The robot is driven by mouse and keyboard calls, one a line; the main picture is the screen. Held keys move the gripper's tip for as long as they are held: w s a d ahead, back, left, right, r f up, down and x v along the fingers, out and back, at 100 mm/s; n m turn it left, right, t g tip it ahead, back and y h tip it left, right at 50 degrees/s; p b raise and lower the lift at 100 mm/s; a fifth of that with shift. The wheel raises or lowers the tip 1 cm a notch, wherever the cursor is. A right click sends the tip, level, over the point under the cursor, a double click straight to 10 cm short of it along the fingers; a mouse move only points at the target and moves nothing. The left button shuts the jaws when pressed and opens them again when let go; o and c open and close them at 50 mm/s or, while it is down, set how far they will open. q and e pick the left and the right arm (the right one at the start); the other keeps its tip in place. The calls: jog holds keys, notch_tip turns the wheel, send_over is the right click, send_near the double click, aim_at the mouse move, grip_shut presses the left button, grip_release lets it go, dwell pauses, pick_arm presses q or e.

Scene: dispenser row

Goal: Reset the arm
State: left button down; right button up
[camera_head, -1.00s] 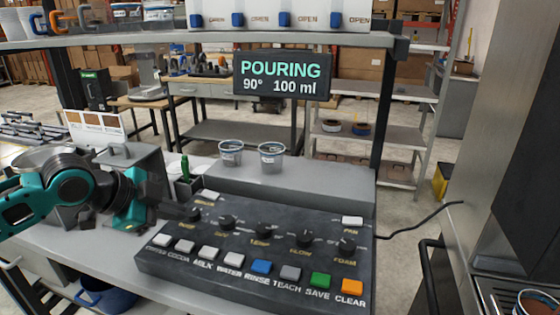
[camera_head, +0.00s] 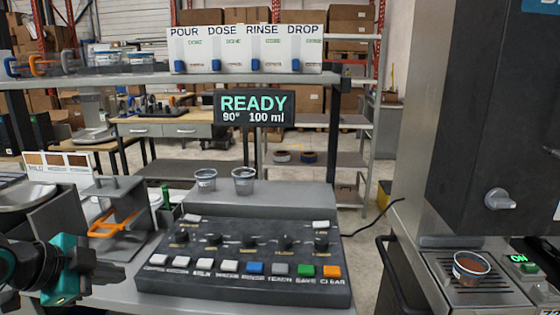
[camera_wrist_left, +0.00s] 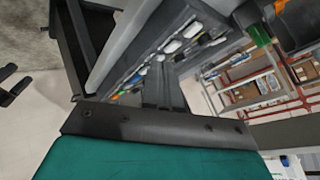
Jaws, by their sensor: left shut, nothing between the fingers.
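My left gripper (camera_head: 112,272) is at the lower left of the head view, left of the control panel (camera_head: 190,289) and apart from its buttons. It is shut and empty. In the left wrist view its dark fingers (camera_wrist_left: 163,88) lie together, with the panel's buttons beyond them. The display (camera_head: 254,107) above the panel reads "READY 90° 100 ml". The panel has a row of white, blue, grey, green and orange buttons and several black knobs. My right gripper is not in view.
Two clear cups (camera_head: 243,181) stand on the grey ledge behind the panel. A dark machine (camera_head: 488,130) stands at the right, with a brown-filled cup (camera_head: 471,268) on its grate. A grey holder with an orange handle (camera_head: 116,222) stands behind my left gripper.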

pick_arm(q)
jog(key=d+f+n, duration=0.2)
jog(key=d+f, duration=0.3)
jog(key=f, duration=0.4)
jog(key=s+d+f+n+t+y, duration=0.1)
jog(key=s+d+f+n, duration=0.2)
jog(key=s+f+n, duration=0.2)
jog(key=s+d+f+n+t+y, duration=0.1)
jog(key=s+d+f+n, duration=0.3)
jog(key=s+f, duration=0.7)
jog(key=shift+s+d+f+n+y, duration=0.2)
jog(key=shift+f+n+y, duration=0.15)
jog(key=shift+f, duration=0.45)
dwell(0.5)
